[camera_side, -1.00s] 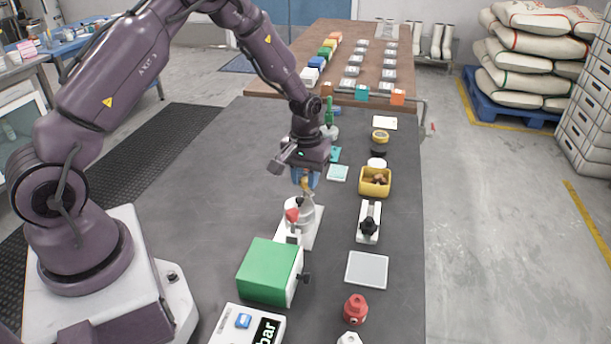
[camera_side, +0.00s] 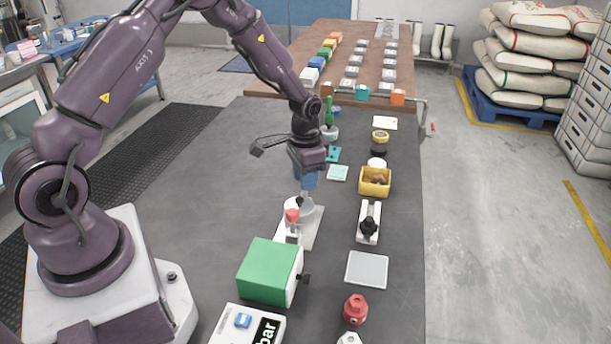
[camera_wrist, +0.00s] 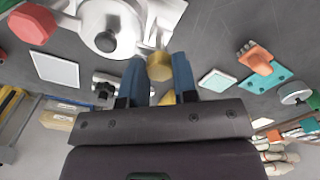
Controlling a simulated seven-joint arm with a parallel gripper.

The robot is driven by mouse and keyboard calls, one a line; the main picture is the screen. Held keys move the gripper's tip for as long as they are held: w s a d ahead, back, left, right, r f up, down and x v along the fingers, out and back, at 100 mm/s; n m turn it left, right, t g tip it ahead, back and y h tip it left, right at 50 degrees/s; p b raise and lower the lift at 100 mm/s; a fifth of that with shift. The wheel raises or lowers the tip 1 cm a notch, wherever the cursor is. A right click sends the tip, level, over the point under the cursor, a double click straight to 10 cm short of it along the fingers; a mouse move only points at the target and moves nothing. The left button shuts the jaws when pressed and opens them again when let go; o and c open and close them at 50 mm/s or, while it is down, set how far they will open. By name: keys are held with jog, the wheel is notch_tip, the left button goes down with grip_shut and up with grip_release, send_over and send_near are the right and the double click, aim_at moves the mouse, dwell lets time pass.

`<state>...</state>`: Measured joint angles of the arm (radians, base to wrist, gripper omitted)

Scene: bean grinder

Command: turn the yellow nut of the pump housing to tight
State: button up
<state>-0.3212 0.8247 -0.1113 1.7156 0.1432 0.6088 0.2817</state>
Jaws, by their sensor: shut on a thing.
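The pump housing (camera_side: 303,213) is a grey-silver round body on a white plate, with a black part on top and a red knob (camera_side: 292,215) at its near side. It also shows at the top of the wrist view (camera_wrist: 125,38). My gripper (camera_side: 307,180) points down just behind and above the housing. In the wrist view its two blue fingers (camera_wrist: 160,75) are shut on the yellow nut (camera_wrist: 160,66), whose round brass-coloured face shows between the tips. In the side view the fingers hide the nut. How far the nut is seated cannot be told.
A green box (camera_side: 270,270) stands in front of the housing. To the right are a black-knobbed fixture (camera_side: 368,224), a yellow bin (camera_side: 375,182), a pale tray (camera_side: 367,270) and a red part (camera_side: 355,309). The dark mat left of the housing is clear.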

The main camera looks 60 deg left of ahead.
jog(key=shift+m, duration=0.3)
dwell(0.4)
jog(key=o, duration=0.9)
jog(key=shift+o, duration=0.2)
jog(key=shift+r, duration=0.1)
notch_tip(320, 180, up, 13)
jog(key=s+d+r+n+t, duration=0.1)
jog(key=s+d+r, duration=0.4)
jog(key=s, duration=0.6)
jog(key=s+d+r+n+t, duration=0.1)
jog(key=s+d+r+t, duration=0.3)
jog(key=s+r, duration=0.5)
jog(key=shift+s+d+r+t, duration=0.3)
jog(key=shift+s+d, duration=0.2)
jog(key=shift+s, duration=0.65)
